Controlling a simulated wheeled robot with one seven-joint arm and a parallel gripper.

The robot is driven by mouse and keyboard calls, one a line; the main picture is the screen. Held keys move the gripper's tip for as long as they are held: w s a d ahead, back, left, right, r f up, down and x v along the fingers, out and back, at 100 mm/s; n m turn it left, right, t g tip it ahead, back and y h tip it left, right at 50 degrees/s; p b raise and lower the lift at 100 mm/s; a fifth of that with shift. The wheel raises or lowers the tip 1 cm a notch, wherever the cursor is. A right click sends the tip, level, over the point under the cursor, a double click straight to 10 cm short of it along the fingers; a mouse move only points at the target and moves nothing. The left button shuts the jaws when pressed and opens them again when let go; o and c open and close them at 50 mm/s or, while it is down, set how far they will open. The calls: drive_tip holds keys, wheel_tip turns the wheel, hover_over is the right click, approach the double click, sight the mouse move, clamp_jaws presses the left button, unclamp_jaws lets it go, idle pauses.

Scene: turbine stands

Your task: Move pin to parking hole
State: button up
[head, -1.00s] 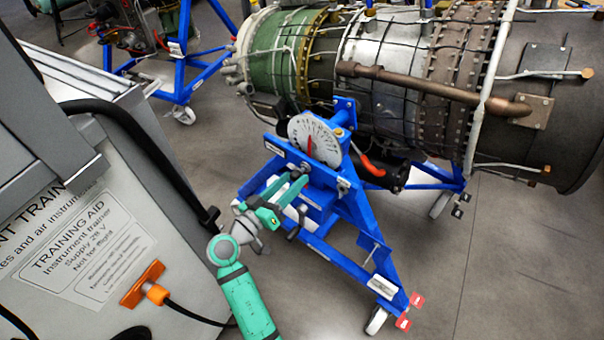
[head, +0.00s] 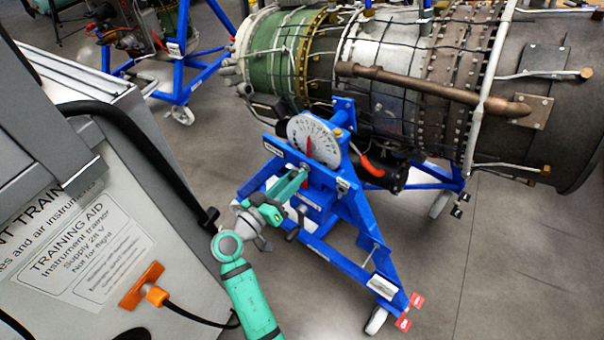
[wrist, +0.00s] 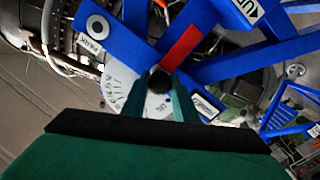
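The pin's dark round head (wrist: 160,82) shows between my fingertips in the wrist view, in front of the white dial plate (wrist: 118,84). My gripper (wrist: 160,96) has one finger on each side of it. I see no clear gap, but cannot tell if the fingers press on it. In the head view my gripper (head: 300,174) is at the lower edge of the dial plate (head: 311,138), which has a red pointer. The parking hole (wrist: 97,27) is a dark hole in a white ring on a blue beam, beside a PARK label, up and left of my fingers. The pin's shaft is hidden.
The dial sits on a blue wheeled stand (head: 352,222) under a large engine (head: 420,85). A red strip (wrist: 180,48) lies beyond my fingertips. A grey trainer cabinet (head: 80,215) fills the left side. Floor is clear to the right of the stand.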

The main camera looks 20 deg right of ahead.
drive_tip(key=shift+a, duration=0.1)
clamp_jaws()
drive_tip(key=shift+s+a, duration=0.35)
drive_tip(key=shift+a, duration=0.25)
drive_tip(key=v, duration=0.7)
idle(0.8)
